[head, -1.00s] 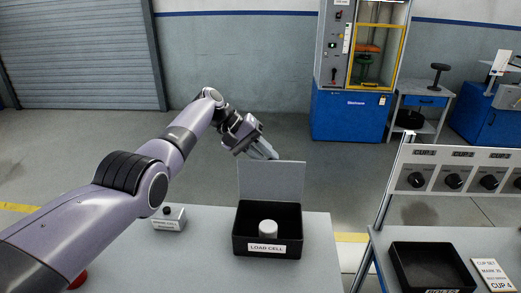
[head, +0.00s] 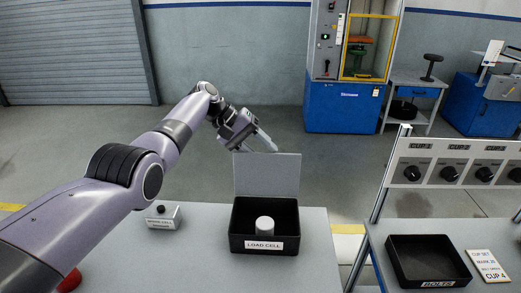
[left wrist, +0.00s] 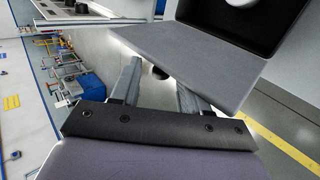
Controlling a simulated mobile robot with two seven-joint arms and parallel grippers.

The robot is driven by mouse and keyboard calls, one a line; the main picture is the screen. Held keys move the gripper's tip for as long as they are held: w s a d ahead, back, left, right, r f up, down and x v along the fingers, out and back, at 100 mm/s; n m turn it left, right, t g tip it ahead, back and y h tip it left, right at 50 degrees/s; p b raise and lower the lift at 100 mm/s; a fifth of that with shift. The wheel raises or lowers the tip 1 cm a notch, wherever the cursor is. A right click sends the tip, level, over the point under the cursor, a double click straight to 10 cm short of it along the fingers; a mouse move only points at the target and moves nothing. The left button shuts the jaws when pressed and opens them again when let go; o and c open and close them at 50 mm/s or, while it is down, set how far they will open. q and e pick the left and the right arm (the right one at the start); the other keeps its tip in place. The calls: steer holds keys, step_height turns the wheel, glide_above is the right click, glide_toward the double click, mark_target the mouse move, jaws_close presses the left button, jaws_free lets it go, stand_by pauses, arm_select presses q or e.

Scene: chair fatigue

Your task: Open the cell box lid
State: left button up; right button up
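The cell box is a black open-topped box (head: 240,236) with a "LOAD CELL" label, standing on the grey table. Its grey lid (head: 268,176) stands upright at the back edge, so the box is open. A pale round load cell (head: 265,226) sits inside. In the left wrist view the lid (left wrist: 195,55) spans the upper middle and the dark box interior (left wrist: 265,35) is at upper right. My left gripper (head: 268,143) is just above the lid's top edge. Its two fingers (left wrist: 158,70) are apart with nothing between them. Whether they touch the lid cannot be told. My right gripper is not in view.
A small labelled box with a black knob (head: 163,215) stands left of the cell box. A second table at right holds a black bolts tray (head: 395,262), a cup sign (head: 488,266) and a panel of dials (head: 455,160).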

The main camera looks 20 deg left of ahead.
arm_select(q)
steer(key=v, duration=0.7)
stand_by(0.3)
steer(key=shift+r, duration=0.1)
steer(key=shift+s, duration=0.1)
